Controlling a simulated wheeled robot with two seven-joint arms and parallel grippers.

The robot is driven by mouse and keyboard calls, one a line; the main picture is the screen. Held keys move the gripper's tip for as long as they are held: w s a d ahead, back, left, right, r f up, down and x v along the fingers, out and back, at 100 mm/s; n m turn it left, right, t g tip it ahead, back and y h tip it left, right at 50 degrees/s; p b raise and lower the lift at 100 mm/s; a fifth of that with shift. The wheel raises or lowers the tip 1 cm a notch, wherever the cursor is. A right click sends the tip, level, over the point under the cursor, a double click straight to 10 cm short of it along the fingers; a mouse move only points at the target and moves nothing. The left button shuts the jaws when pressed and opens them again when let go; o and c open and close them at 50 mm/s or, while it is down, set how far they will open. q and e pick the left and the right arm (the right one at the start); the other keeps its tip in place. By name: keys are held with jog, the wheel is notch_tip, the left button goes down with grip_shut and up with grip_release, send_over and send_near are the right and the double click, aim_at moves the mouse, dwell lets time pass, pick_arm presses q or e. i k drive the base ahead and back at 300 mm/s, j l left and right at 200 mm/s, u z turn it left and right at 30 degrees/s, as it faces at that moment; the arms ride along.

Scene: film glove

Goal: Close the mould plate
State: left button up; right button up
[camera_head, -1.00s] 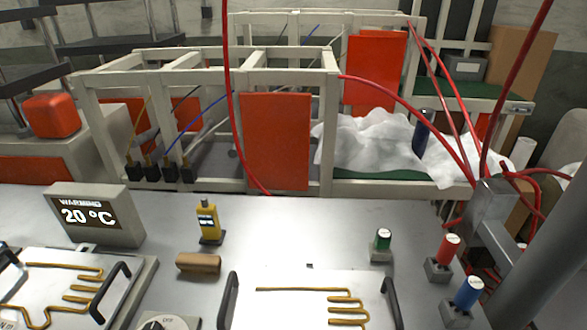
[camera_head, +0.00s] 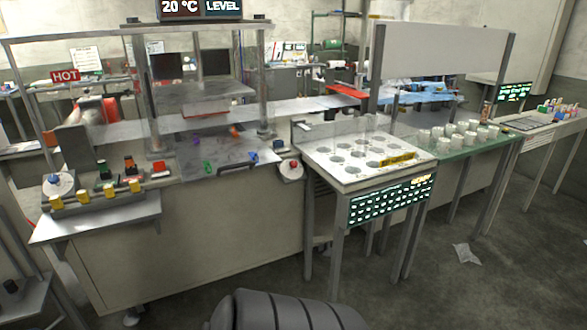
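A press-like frame stands on the long pale bench at the left, with a raised grey plate (camera_head: 205,97) between its posts. Below it lies a flat grey plate (camera_head: 215,160) with a dark handle at its front edge and small purple, green, orange and blue pieces on it. I cannot tell which of these is the mould plate. There is a clear gap between the two plates. Neither of my grippers shows in the head view.
A display (camera_head: 198,8) above the frame reads 20 °C and LEVEL. A control shelf (camera_head: 100,215) juts out at the left. A white table with round holes (camera_head: 365,150) stands right of the bench, then a glass-topped table of white cups (camera_head: 460,140).

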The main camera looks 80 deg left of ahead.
aim_at(226, 154)
jog(key=u, duration=3.25)
